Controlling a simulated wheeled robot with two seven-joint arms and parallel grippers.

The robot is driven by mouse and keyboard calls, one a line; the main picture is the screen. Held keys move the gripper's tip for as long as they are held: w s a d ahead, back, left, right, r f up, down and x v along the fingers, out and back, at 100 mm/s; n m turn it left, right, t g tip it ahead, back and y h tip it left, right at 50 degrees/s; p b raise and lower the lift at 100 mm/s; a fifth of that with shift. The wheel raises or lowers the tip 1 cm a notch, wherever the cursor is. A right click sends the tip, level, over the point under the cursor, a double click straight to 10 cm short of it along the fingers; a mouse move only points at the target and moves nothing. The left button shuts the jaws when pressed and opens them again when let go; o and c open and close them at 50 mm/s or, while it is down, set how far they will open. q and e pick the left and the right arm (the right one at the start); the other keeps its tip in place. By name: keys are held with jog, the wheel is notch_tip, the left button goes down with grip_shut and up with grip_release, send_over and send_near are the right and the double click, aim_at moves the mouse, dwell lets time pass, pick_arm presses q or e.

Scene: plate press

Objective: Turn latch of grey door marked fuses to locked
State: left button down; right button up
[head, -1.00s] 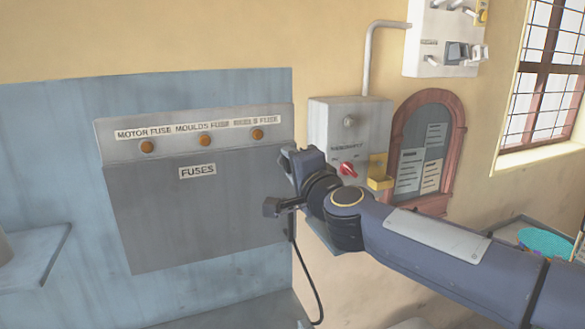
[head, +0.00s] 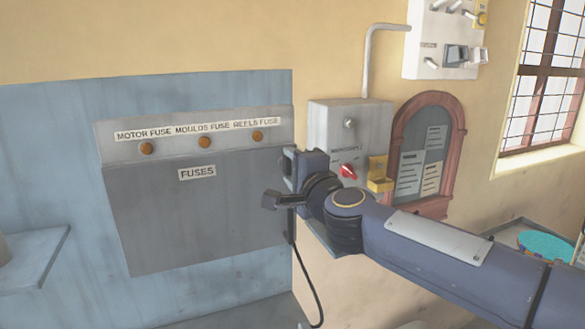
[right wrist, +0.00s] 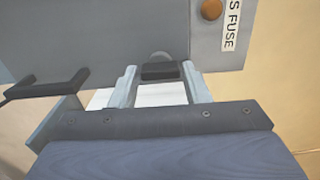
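The grey door (head: 195,225) marked FUSES hangs below a row of labels. Its lower face also shows in the right wrist view (right wrist: 110,35). My right gripper (head: 296,165) is at the door's right edge. In the right wrist view my right gripper (right wrist: 160,82) has its two pale fingers apart, on either side of a dark block, the likely latch (right wrist: 160,71), with a grey round part behind it. Whether the fingers press on the block is unclear. The arm hides the latch in the head view. My left gripper is not in view.
A dark handle-like bar (head: 272,200) sticks out below my right gripper. A grey box with a red knob (head: 347,171) and a yellow part (head: 379,178) are close to its right. An arched notice board (head: 428,150) is farther right.

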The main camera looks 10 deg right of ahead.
jog(key=shift+o, duration=1.4)
jog(key=shift+s, duration=0.1)
jog(key=s+d, duration=0.1)
jog(key=s, duration=0.6)
jog(key=shift+s+d, duration=0.25)
